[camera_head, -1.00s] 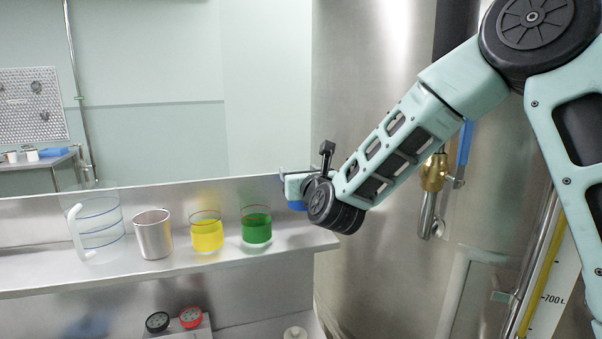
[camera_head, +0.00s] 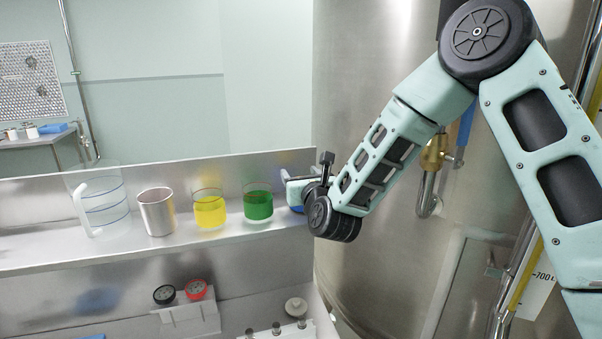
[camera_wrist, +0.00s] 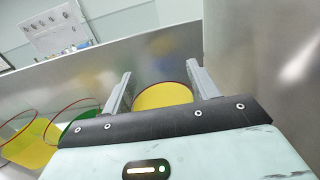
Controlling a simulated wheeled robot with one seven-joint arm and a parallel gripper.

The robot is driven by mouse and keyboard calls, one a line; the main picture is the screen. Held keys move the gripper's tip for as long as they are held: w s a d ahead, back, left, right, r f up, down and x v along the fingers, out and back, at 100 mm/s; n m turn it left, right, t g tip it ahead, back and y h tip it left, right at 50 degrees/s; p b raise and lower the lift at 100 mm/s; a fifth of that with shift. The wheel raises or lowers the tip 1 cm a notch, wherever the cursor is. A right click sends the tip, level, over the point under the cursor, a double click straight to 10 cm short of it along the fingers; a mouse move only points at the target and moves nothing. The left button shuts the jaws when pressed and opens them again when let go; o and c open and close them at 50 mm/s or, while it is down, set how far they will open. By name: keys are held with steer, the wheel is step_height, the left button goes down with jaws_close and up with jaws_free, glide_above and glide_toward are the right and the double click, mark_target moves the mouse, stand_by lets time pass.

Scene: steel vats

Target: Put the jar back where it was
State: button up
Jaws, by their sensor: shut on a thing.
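My gripper (camera_wrist: 160,90) is shut on a clear round jar with yellow contents (camera_wrist: 163,97) and a red rim, seen between the two fingers in the wrist view. In the head view my gripper (camera_head: 297,190) is at the right end of the steel shelf (camera_head: 90,249), just right of a green jar (camera_head: 258,206). Another yellow jar (camera_head: 209,214) stands left of the green one. Both also show left of my gripper in the wrist view.
A steel cup (camera_head: 157,214) and a clear pitcher (camera_head: 103,207) stand farther left on the shelf. A large steel vat (camera_head: 375,250) rises close on the right, with a brass valve (camera_head: 434,152).

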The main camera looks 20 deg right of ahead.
steer(key=shift+f, duration=0.1)
steer(key=o, duration=1.3)
